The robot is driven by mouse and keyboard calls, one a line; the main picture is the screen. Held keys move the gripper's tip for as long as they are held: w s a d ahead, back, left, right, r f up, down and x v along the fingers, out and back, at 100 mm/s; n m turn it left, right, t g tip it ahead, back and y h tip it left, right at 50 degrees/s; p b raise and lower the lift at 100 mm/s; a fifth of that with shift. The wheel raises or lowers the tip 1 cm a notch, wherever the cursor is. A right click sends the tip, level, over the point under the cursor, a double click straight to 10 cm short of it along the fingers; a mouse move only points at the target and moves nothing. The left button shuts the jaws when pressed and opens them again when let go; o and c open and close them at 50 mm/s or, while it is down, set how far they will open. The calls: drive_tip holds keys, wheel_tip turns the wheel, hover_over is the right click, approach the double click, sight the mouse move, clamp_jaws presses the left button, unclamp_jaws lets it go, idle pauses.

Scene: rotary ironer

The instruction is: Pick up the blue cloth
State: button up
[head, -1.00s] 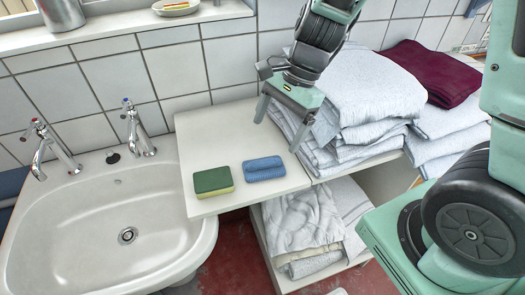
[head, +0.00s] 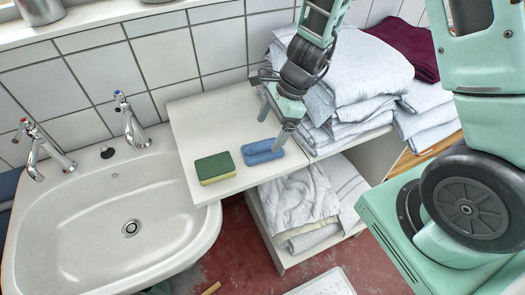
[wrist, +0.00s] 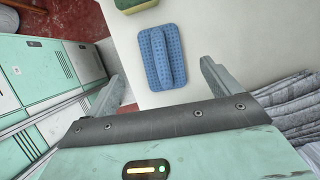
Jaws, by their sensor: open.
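The blue cloth (head: 262,152) lies folded on the white shelf top (head: 205,119), right of the sponge. My gripper (head: 274,128) is open and points down close to the cloth, with one finger by its right end and the other behind it. In the wrist view the cloth (wrist: 162,56) lies ahead of the gap between the open fingers (wrist: 160,90). Nothing is between the fingers, and I cannot tell the exact height above the shelf.
A green and yellow sponge (head: 215,167) lies just left of the cloth. Stacks of folded light towels (head: 350,70) stand at the right, with a dark red cloth (head: 405,48) on top behind. A sink (head: 110,225) is at the left. More cloths (head: 298,200) lie on the lower shelf.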

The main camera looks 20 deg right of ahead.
sight(262, 144)
drive_tip(key=shift+b+x, duration=0.35)
drive_tip(key=shift+x, duration=3)
drive_tip(key=shift+w+d, duration=0.15)
drive_tip(key=c, duration=1.1)
